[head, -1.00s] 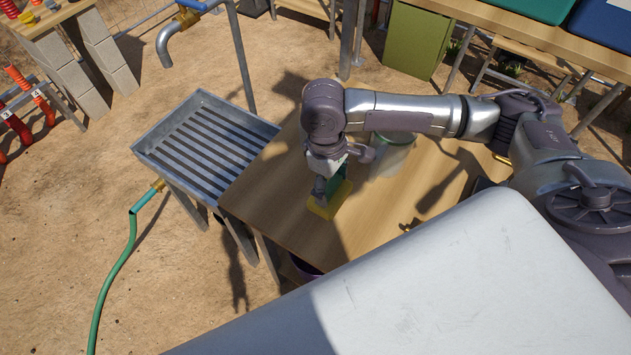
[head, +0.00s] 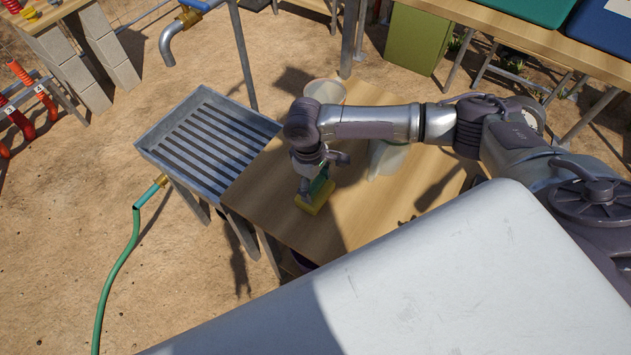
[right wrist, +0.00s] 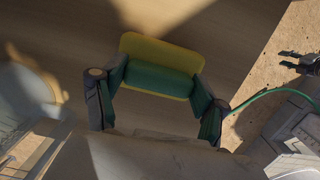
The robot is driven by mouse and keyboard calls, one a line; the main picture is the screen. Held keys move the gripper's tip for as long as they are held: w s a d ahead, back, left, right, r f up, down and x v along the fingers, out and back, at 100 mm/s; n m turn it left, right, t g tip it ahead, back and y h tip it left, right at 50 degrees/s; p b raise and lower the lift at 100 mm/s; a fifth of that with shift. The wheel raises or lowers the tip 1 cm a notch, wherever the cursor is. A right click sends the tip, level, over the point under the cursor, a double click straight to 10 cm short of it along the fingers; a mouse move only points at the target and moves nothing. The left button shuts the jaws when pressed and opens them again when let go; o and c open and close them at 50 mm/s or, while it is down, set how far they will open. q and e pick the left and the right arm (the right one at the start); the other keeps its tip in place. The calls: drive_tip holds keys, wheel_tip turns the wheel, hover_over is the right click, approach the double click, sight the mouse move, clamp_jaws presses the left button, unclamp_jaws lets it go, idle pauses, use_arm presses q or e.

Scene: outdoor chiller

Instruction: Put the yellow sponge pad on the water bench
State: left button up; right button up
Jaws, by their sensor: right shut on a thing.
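The yellow sponge pad (head: 316,199) has a green face. It is in my right gripper (head: 313,184), over the left part of a wooden tabletop (head: 375,215); I cannot tell whether it touches the wood. In the right wrist view the pad (right wrist: 162,52) sits between the two fingers of the right gripper (right wrist: 158,92), which are shut on it. A slatted grey metal trough (head: 207,144) under a tap stands just left of the tabletop and looks like the water bench.
A pale container (head: 388,158) stands on the tabletop, partly behind my right arm, and a white round one (head: 325,90) stands at its far end. The tap (head: 182,35) hangs beyond the trough. A green hose (head: 119,262) runs over the sand.

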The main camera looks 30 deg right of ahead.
drive_tip(key=o, duration=1.2)
wheel_tip(320, 180, up, 12)
drive_tip(key=w+b, duration=0.1)
drive_tip(key=b, duration=0.1)
drive_tip(key=shift+w+a+b, duration=0.15)
drive_tip(key=shift+a+b, duration=0.15)
drive_tip(key=shift+a, duration=0.1)
